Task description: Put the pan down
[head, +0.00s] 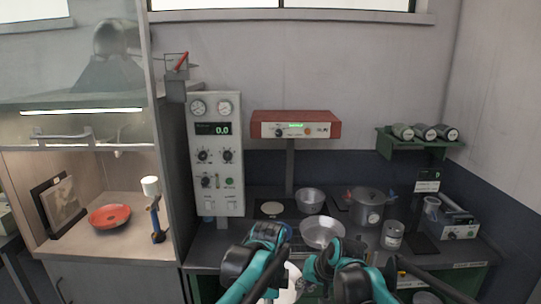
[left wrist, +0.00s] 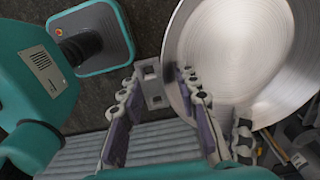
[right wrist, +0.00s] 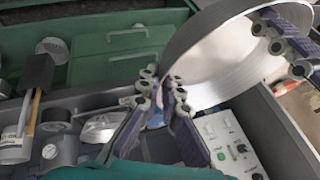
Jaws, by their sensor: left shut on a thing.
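The metal pan (left wrist: 240,50) has a shiny interior with fine rings and fills the upper right of the left wrist view. In the right wrist view, its wall and inside (right wrist: 222,55) are at the upper right. In the head view, only a pale part of it (head: 292,289) shows between my arms. My left gripper (head: 279,233) is shut on the pan at its edge; the exact contact is partly hidden. My right gripper (right wrist: 162,77) has its fingertips close to the pan's rim. Whether they grip it is unclear.
On the dark counter (head: 250,238) stand a shallow metal bowl (head: 323,228), a smaller bowl (head: 311,197), a pot (head: 368,207) and a glass jar (head: 392,238). A control tower (head: 217,150) stands at the left. A boxy instrument (head: 458,230) stands at the right.

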